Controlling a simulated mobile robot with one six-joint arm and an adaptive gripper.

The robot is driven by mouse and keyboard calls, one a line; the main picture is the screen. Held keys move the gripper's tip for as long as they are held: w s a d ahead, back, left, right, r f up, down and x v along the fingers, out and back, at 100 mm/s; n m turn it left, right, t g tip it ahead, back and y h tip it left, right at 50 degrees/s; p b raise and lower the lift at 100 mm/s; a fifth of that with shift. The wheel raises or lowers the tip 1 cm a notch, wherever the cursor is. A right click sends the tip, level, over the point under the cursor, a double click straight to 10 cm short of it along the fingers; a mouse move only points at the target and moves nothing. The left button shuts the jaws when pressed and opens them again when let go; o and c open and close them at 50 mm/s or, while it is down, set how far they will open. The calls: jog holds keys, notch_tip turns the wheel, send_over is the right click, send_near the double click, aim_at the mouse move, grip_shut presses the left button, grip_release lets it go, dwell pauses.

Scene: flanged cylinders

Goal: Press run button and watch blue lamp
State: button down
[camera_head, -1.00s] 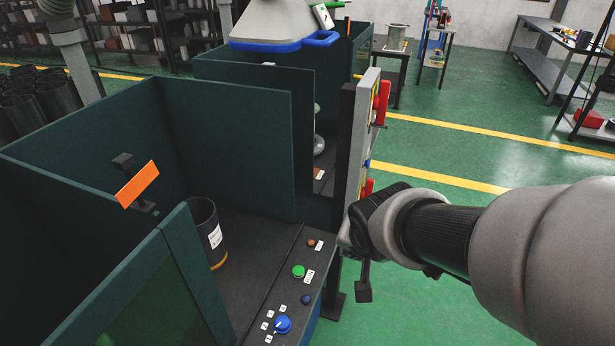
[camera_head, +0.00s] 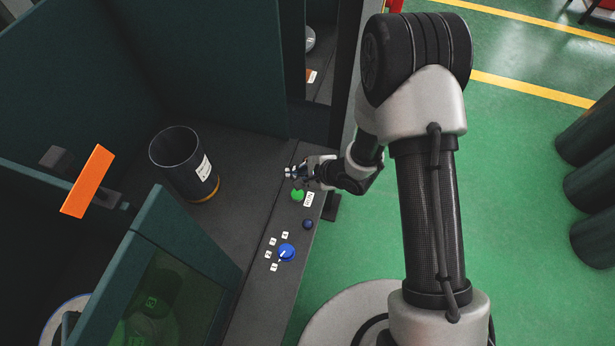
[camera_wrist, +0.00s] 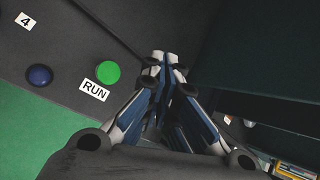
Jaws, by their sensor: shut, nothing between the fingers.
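The green run button (camera_head: 297,195) sits on the dark control ledge, with a white RUN label (camera_head: 309,199) beside it. It also shows in the wrist view (camera_wrist: 108,73), with its RUN label below it. A small dark blue round lamp (camera_head: 308,224) sits further along the ledge and looks unlit; it is also in the wrist view (camera_wrist: 39,76). My gripper (camera_head: 291,173) is over the ledge just beyond the green button, apart from it in the picture. In the wrist view its fingertips (camera_wrist: 163,60) are together and empty, to the right of the button.
A blue rotary knob (camera_head: 286,252) with numbered labels is on the near ledge. A dark cylinder (camera_head: 177,165) stands inside the green-walled booth. An orange plate (camera_head: 88,181) sticks up at left.

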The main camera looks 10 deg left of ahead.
jog(key=shift+s+a+f+m+y, duration=0.3)
jog(key=shift+a+f+m, duration=0.1)
jog(key=shift+f, duration=0.2)
jog(key=b, duration=0.8)
send_over(296, 196)
notch_tip(296, 196, down, 7)
jog(key=shift+f, duration=0.9)
jog(key=shift+f, duration=0.45)
